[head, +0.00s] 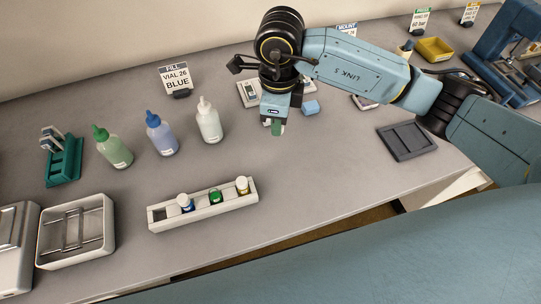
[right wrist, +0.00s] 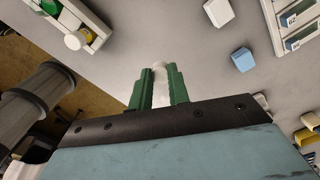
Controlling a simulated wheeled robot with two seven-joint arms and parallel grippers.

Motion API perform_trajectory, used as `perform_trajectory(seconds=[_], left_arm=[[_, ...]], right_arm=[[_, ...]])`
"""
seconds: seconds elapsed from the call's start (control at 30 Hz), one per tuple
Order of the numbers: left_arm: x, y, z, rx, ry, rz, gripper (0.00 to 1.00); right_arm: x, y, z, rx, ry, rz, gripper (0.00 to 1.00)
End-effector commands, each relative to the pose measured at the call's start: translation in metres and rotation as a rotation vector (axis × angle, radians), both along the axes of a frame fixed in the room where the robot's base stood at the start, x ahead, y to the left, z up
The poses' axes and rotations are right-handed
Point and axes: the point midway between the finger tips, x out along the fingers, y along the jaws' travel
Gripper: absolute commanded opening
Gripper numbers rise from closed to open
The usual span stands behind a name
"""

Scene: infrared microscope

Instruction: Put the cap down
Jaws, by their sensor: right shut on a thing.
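My right gripper (head: 276,126) hangs over the middle of the table, fingers pointing down. In the right wrist view its two green fingers (right wrist: 159,88) are shut on a small white cap (right wrist: 161,92), mostly hidden between them. A white rack (head: 165,223) stands to the left and nearer the table's front edge. It holds a blue vial (head: 186,203) and a yellow vial (head: 242,186), both with white tops, and between them a green vial (head: 215,196) that shows no white top. My left gripper is not in view.
A blue block (head: 311,107) lies just right of the gripper. Several squeeze bottles (head: 208,121) stand to the left, before a "VIAL 26 BLUE" sign (head: 177,78). A dark tray (head: 407,141) is at the right. The table between rack and dark tray is clear.

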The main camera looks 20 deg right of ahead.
Motion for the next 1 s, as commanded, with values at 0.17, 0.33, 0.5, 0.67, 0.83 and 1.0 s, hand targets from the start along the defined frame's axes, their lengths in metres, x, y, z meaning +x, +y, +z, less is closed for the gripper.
perform_trajectory(seconds=[0.17,0.33,0.5,0.67,0.83,1.0], left_arm=[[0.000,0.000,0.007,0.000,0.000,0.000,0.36],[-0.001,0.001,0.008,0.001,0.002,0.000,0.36],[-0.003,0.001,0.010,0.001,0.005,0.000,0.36],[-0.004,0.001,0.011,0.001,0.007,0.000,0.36],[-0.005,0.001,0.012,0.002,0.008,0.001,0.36],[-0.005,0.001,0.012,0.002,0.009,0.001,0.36]], right_arm=[[-0.004,0.011,0.000,0.002,0.002,-0.315,0.00],[-0.006,0.017,-0.001,0.003,0.001,-0.487,0.00],[-0.007,0.018,-0.020,0.002,0.005,-0.539,0.00],[-0.006,0.018,-0.050,0.002,0.004,-0.538,0.00],[-0.006,0.018,-0.065,0.003,0.001,-0.537,0.00],[-0.007,0.018,-0.084,0.002,0.004,-0.536,0.00]])
